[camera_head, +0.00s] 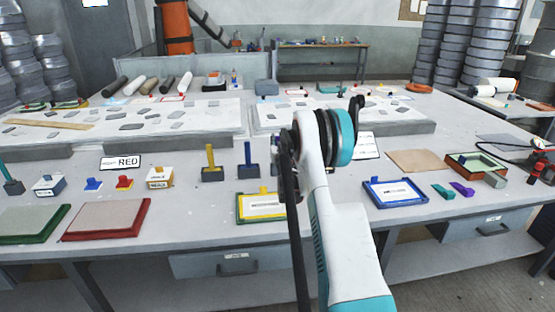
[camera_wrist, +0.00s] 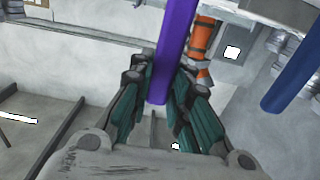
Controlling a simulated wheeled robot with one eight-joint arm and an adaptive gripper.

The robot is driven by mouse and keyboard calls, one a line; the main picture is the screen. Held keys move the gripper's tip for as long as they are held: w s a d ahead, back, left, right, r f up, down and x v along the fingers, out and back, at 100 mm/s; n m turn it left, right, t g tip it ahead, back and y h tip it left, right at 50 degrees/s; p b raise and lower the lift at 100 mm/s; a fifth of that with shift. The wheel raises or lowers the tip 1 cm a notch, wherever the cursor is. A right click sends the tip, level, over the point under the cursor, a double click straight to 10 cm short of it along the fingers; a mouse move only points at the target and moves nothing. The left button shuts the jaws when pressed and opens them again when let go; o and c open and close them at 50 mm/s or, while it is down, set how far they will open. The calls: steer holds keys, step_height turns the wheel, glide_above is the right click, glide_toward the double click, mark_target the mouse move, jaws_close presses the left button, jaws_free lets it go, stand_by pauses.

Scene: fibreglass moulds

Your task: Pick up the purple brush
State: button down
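In the wrist view a purple handle, taken as the purple brush's (camera_wrist: 176,40), runs from the top edge down between the fingers of my gripper (camera_wrist: 162,80). The fingers sit close against both sides of the handle, with no clear gap showing. The handle's near end lies between the finger pads. The brush's other end is outside the wrist view. In the head view my arm hides the gripper and the purple brush.
A blue handle (camera_wrist: 290,80) stands right of the purple one in the wrist view. In the head view a yellow-handled brush (camera_head: 211,163) and a dark blue brush (camera_head: 248,163) stand left of my arm. A yellow-rimmed tray (camera_head: 242,219) and blue-rimmed tray (camera_head: 370,190) lie nearby.

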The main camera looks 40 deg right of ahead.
steer(key=shift+r, duration=0.15)
step_height(320, 180, up, 20)
steer(key=p, duration=0.5)
steer(key=shift+p, duration=0.35)
